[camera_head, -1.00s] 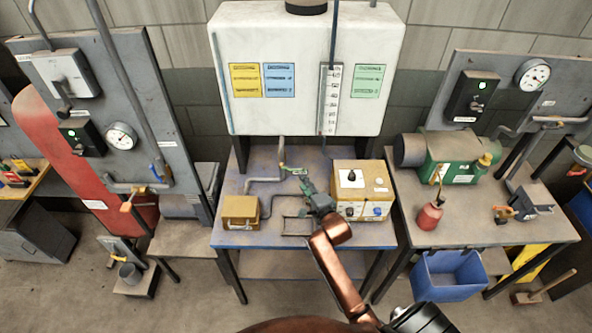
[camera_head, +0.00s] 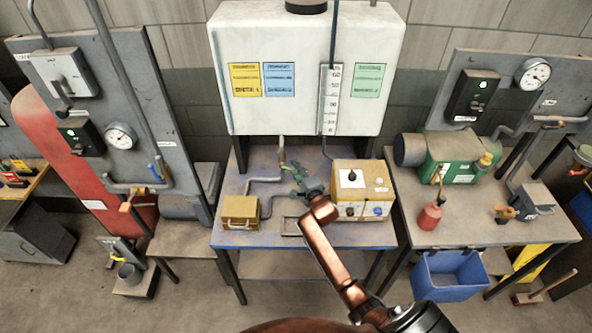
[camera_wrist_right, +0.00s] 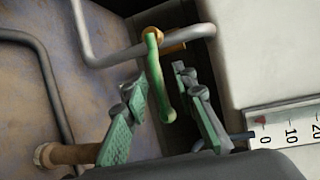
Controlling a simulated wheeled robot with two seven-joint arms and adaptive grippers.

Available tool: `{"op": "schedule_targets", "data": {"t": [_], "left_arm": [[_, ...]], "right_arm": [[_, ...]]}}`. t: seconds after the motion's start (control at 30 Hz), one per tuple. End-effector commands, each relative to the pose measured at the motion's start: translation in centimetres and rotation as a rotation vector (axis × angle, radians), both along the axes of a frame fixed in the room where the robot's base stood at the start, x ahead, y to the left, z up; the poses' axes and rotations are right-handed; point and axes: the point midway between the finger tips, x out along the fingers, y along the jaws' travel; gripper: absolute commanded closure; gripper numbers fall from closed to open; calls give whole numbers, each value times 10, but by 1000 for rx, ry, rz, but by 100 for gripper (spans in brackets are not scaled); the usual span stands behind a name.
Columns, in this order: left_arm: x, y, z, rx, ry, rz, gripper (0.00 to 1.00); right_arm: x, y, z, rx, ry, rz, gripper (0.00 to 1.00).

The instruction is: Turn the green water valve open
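The green water valve is a slim lever on a grey pipe below the white tank. In the right wrist view the green lever (camera_wrist_right: 158,80) runs from an orange-brown pivot on the pipe to a rounded end. My right gripper (camera_wrist_right: 162,84) is open, with one green finger on each side of the lever; visible gaps separate them from it. In the head view my right gripper (camera_head: 294,177) is at the pipe under the tank and largely covers the lever. My left gripper is not in view.
The white tank (camera_head: 305,40) with a level scale (camera_head: 331,100) hangs above the blue table (camera_head: 262,240). A tan control box (camera_head: 359,180) stands right of my gripper and a small brown box (camera_head: 240,209) left. A bent pipe (camera_head: 262,181) runs between.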

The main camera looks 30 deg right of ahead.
Motion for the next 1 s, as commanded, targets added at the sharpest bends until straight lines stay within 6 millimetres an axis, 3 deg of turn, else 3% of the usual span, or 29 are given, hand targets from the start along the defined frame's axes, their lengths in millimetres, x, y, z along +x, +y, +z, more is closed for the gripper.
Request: {"op": "schedule_targets", "data": {"t": [0.4, 1.0], "left_arm": [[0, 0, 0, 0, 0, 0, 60], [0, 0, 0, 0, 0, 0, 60]], "right_arm": [[0, 0, 0, -1, 0, 0, 100], [-1, 0, -1, -1, 2, -1, 100]]}}
